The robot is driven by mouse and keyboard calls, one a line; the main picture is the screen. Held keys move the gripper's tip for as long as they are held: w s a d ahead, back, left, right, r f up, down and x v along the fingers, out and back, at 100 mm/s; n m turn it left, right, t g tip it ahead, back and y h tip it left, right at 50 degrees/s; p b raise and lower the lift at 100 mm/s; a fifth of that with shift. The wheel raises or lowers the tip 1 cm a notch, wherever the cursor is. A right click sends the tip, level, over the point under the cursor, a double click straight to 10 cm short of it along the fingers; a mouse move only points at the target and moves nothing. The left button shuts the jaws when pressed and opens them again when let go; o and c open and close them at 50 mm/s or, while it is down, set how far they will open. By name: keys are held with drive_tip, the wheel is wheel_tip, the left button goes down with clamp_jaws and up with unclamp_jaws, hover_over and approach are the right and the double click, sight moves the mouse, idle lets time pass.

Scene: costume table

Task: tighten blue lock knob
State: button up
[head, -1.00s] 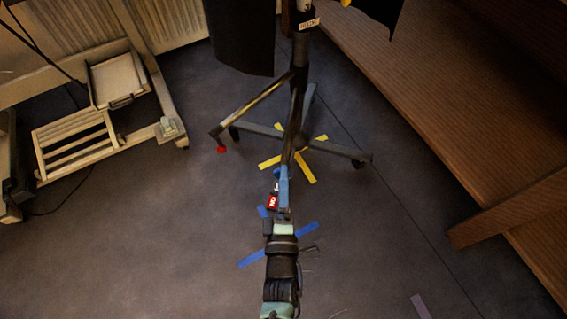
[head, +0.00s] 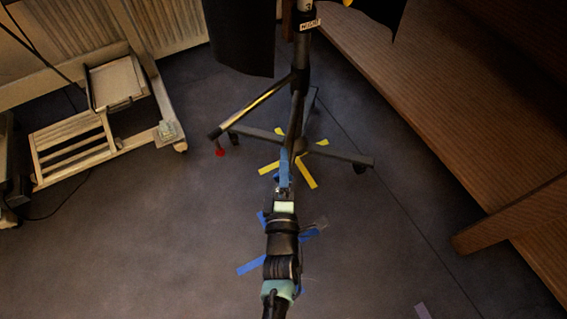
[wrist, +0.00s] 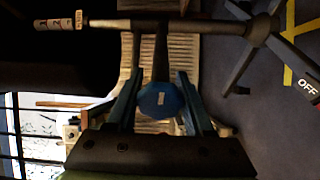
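The blue lock knob (wrist: 161,99) is a round blue disc with a small pale label, on a short stem from the dark pole of the stand (wrist: 160,25). In the wrist view it lies between the two blue fingers of my gripper (wrist: 160,84), with a gap on each side. My gripper is open. How deep the knob sits between the fingers is hard to tell. In the head view my gripper (head: 284,168) reaches up to the lower part of the stand (head: 300,85), and I cannot make out the knob there.
The stand has spread legs with casters (head: 360,167) above yellow floor tape (head: 307,172). A dark cloth (head: 240,35) hangs at it. A pale slatted trolley (head: 70,132) stands left and a wooden bench (head: 480,100) right. Blue tape (head: 250,265) marks the floor near my arm.

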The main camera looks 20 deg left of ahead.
clamp_jaws()
